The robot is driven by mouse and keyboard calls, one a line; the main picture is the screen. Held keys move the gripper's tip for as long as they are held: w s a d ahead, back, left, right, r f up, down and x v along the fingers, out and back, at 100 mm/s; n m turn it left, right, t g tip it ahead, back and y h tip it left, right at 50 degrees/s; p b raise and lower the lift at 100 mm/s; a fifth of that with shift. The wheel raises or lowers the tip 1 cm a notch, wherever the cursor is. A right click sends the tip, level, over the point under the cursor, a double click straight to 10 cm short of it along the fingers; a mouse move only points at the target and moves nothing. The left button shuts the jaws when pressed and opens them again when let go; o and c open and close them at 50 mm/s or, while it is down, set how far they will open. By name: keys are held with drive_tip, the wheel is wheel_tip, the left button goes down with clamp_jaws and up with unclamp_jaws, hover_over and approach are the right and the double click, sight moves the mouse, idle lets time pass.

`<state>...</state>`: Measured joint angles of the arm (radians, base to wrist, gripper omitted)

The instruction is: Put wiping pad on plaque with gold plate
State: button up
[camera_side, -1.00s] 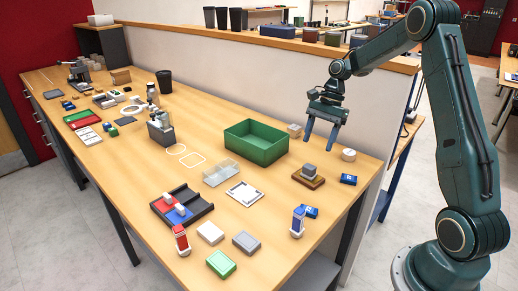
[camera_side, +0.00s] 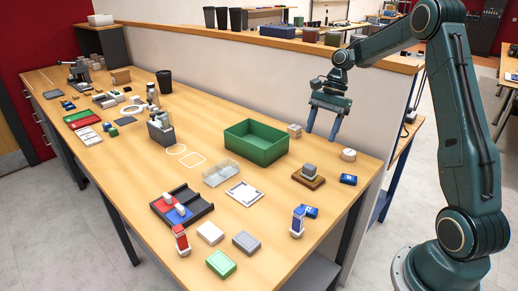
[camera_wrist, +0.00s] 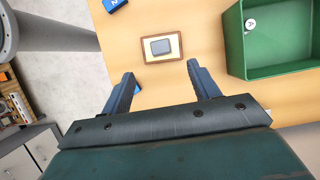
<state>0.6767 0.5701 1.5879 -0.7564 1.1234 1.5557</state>
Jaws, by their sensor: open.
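The plaque (camera_side: 297,176) is a brown wooden board near the right end of the bench. In the wrist view the plaque (camera_wrist: 146,58) lies ahead of my fingertips, with a pale gold face showing around the pad. The grey wiping pad (camera_side: 309,169) rests flat on top of it, roughly centred; it also shows in the wrist view (camera_wrist: 160,46). The gold plate is mostly hidden under the pad. My gripper (camera_side: 321,135) is open and empty, held above the bench behind the plaque. Its two spread fingers show in the wrist view (camera_wrist: 160,74).
A green bin (camera_side: 238,149) stands left of the plaque. A small block (camera_side: 294,130) sits behind. A low wall (camera_side: 380,110) runs along the bench's back. Several pads and bottles stand in front.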

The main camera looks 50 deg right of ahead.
drive_tip(key=s+a+r+n+t+h, duration=0.1)
drive_tip(key=s+a+r+n, duration=0.3)
drive_tip(key=a+r, duration=0.25)
drive_tip(key=s+a+r+n+t+h, duration=0.1)
drive_tip(key=s+a+r+n+h, duration=0.15)
drive_tip(key=a+r+n, duration=0.4)
drive_tip(key=s+a+n+t, duration=0.1)
drive_tip(key=s+a+n, duration=0.2)
drive_tip(key=s, duration=0.5)
drive_tip(key=s+a+f+n+t, duration=0.1)
drive_tip(key=s+a+n+t, duration=0.1)
drive_tip(key=s, duration=0.6)
drive_tip(key=shift+a+f+n+t+h, duration=0.25)
drive_tip(key=shift+a+n+h, duration=0.35)
drive_tip(key=shift+n, duration=0.65)
drive_tip(key=shift+o, duration=0.2)
drive_tip(key=shift+a, duration=0.15)
